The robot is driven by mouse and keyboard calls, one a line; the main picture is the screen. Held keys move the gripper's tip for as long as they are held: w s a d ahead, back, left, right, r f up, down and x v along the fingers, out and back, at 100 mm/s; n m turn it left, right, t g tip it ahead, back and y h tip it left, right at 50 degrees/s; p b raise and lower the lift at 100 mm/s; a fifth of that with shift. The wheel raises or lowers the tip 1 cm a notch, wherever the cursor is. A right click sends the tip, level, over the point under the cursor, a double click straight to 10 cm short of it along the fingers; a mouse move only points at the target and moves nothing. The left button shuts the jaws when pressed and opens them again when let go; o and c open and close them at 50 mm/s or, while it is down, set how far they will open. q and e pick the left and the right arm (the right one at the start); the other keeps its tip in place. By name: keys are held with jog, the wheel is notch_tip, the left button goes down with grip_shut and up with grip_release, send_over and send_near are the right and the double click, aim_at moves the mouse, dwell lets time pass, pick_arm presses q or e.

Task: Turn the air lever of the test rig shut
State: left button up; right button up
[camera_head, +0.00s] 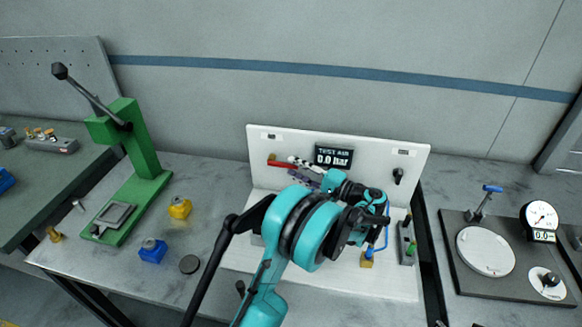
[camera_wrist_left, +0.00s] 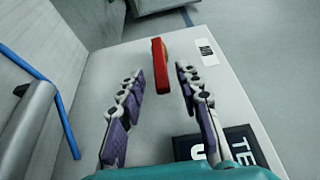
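The white test rig panel (camera_head: 355,148) stands upright at the back of the bench. Its red air lever (camera_head: 279,161) lies roughly level in the head view, left of the dark display (camera_head: 333,157) reading 0.0 bar. My left gripper (camera_head: 291,167) is open at the lever's right end. In the left wrist view, the red lever (camera_wrist_left: 160,65) shows between and just beyond the two spread purple fingers of the left gripper (camera_wrist_left: 160,80). A gap shows on both sides, and I cannot tell any touch. The lever's pivot is not clear. My right gripper is not in view.
A green press (camera_head: 140,160) stands at the left, with yellow (camera_head: 180,207) and blue (camera_head: 153,251) blocks near it. A black knob (camera_head: 398,175) is on the panel's right. A gauge plate (camera_head: 510,285) lies at the right. My left arm hides much of the rig's base.

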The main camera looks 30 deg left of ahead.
pick_arm(q)
jog(key=s+d, duration=0.1)
jog(key=d, duration=0.9)
jog(key=shift+a, duration=0.1)
jog(key=s+a+m+t+h, duration=0.2)
jog(key=s+a+h, duration=0.4)
jog(key=s+h, duration=0.35)
jog(key=s+d+f+n+t+h, duration=0.1)
jog(key=s+d+h, duration=0.3)
jog(key=s, duration=0.4)
jog(key=s+d+f+n+t+h, duration=0.2)
jog(key=s+d+f+h, duration=0.1)
jog(key=s+d, duration=0.3)
jog(key=shift+s+f+h, duration=0.35)
jog(key=shift+s+h, duration=0.5)
jog(key=shift+s, duration=0.25)
